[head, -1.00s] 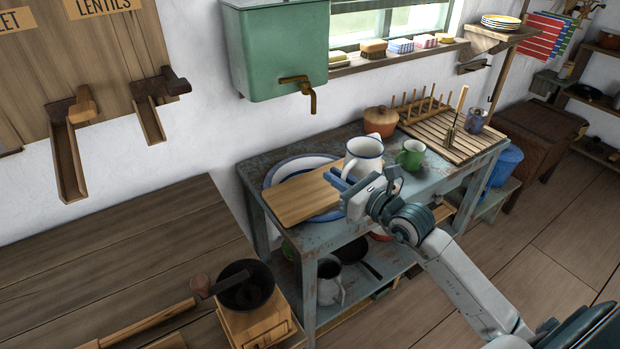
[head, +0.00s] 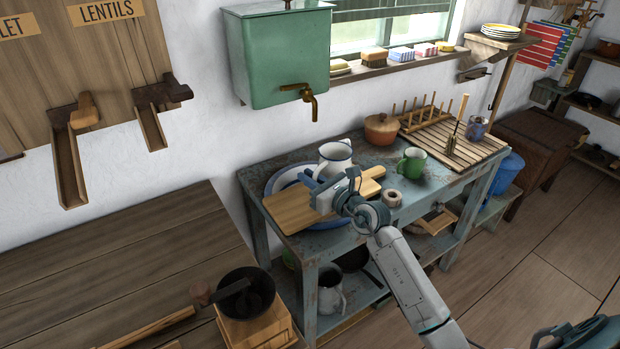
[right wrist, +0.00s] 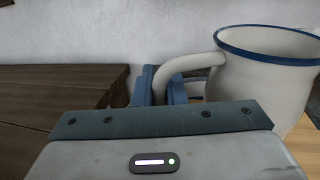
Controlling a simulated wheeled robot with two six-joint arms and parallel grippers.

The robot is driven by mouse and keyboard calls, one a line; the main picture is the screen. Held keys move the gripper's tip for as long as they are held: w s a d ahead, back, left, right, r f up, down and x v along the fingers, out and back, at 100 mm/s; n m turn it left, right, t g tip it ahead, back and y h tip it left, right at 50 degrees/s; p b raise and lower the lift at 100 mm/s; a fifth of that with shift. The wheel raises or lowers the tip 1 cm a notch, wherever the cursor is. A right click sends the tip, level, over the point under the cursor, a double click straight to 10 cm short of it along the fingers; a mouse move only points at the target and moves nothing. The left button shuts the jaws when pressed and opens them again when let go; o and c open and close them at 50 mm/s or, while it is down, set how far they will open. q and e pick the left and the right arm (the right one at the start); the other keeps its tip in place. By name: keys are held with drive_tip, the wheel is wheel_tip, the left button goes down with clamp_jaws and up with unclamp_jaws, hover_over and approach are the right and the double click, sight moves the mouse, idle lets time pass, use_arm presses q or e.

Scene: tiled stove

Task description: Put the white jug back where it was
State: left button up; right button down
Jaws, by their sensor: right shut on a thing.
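The white jug (head: 335,158) has a blue rim and stands upright at the wooden board (head: 290,212). The board lies across a blue-rimmed white basin (head: 272,184) on the worn blue table. My right gripper (head: 322,190) is shut on the jug's handle. The right wrist view shows the jug (right wrist: 265,75) to the right, with its handle running to the blue fingers (right wrist: 162,90). The jug's lower part is hidden by my gripper in the head view. I cannot tell whether it touches the board. My left gripper is not in view.
A green tank with a tap (head: 312,100) hangs above. A grey-white pitcher (head: 331,292) stands on the lower shelf.

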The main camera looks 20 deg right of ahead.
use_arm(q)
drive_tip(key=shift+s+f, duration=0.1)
use_arm(e)
drive_tip(key=c, duration=1.5)
unclamp_jaws()
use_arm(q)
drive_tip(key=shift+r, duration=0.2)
use_arm(e)
drive_tip(key=shift+r, duration=0.1)
